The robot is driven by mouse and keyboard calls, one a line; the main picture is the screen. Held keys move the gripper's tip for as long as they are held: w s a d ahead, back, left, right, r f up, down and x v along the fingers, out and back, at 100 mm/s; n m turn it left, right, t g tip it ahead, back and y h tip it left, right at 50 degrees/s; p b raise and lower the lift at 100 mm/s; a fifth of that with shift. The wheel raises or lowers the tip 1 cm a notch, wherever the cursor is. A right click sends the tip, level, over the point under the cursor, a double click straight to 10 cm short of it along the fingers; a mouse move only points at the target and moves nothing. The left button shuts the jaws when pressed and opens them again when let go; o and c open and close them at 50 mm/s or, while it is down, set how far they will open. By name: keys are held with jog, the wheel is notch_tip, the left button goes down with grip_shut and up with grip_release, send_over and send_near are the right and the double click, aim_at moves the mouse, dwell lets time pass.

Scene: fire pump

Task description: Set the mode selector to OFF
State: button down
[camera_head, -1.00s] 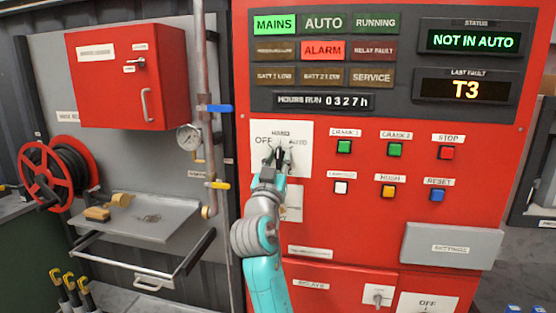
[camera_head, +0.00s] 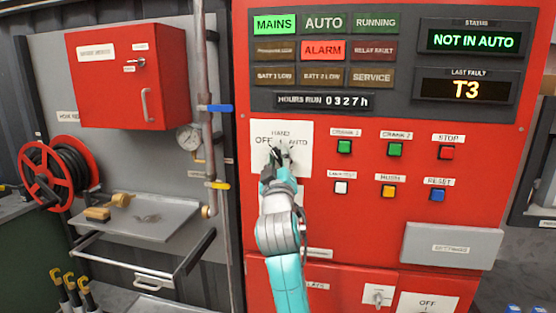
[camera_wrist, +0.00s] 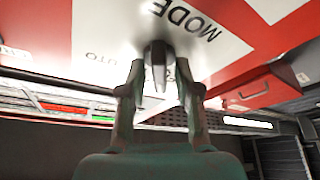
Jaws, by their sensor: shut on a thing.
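The mode selector sits on a white plate (camera_head: 303,165) marked OFF, HAND and AUTO, on the red pump panel. My gripper (camera_head: 279,155) is at the middle of this plate and covers most of the knob. In the wrist view, the dark selector knob (camera_wrist: 157,52) stands out from the plate lettered MODE. My fingers (camera_wrist: 160,88) are closed around the knob from both sides. Which mark the knob points to is hidden by the fingers. The status display (camera_head: 472,41) reads NOT IN AUTO, and the AUTO lamp (camera_head: 323,23) is dark.
Right of the plate are several push buttons, among them a green one (camera_head: 344,147) and a white one (camera_head: 341,187). A grey settings box (camera_head: 451,245) sticks out at lower right. A vertical pipe with a blue valve lever (camera_head: 216,108) stands left of the panel.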

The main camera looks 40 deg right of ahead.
jog(key=shift+n+y, duration=0.9)
jog(key=shift+n, duration=1.2)
jog(key=c, duration=1.2)
grip_release()
jog(key=v, duration=1.2)
jog(key=shift+f, duration=0.1)
